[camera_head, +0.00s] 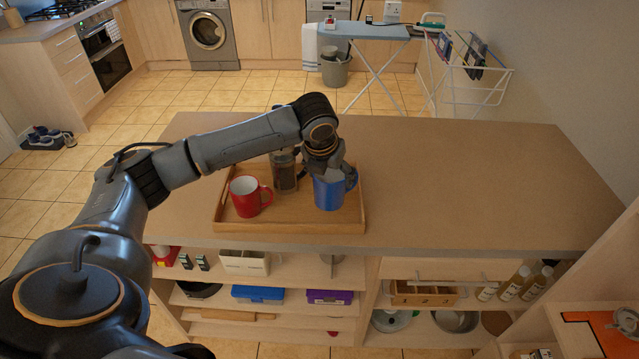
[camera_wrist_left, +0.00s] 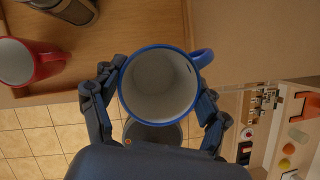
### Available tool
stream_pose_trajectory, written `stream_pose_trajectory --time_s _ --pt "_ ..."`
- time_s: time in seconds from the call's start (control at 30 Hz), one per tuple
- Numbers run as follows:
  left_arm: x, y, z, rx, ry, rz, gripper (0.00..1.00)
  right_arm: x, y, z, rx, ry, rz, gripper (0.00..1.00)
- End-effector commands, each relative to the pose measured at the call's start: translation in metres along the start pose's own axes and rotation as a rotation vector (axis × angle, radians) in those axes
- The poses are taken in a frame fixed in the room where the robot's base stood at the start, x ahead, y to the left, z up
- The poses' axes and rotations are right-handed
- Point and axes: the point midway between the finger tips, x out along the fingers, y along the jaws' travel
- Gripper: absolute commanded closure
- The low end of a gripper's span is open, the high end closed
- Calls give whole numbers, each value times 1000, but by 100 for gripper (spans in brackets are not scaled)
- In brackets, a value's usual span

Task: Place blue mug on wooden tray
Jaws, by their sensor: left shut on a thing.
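The blue mug (camera_head: 329,193) is upright at the right end of the wooden tray (camera_head: 290,227) on the counter. My left gripper (camera_head: 325,165) comes down on it from above, and in the left wrist view its two fingers (camera_wrist_left: 155,103) are shut on the sides of the mug (camera_wrist_left: 160,84). The mug's white inside looks empty and its handle points away to the right. I cannot tell whether its base touches the tray. A red mug (camera_head: 246,197) and a dark glass press (camera_head: 284,171) stand on the tray to the left. My right gripper is not in view.
The counter (camera_head: 470,180) is clear to the right of the tray. Open shelves below its front edge hold boxes and bottles (camera_head: 513,283). An ironing board (camera_head: 365,31) and a drying rack (camera_head: 470,65) stand beyond the counter.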

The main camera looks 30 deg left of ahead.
Motion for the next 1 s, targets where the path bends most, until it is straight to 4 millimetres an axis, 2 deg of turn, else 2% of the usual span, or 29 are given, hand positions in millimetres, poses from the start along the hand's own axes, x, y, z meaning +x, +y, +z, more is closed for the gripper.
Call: stream_pose_trajectory --time_s 0.1,0.3,0.5,0.7,1.0 --pt "25 15 6 -3 5 1 69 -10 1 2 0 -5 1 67" --pt "58 29 12 -1 1 0 69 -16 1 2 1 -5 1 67" --pt "74 36 15 -1 1 0 69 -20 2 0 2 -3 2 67" --pt "96 35 4 0 2 -1 69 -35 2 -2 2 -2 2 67" --pt "101 35 2 1 -1 -1 69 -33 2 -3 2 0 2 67"
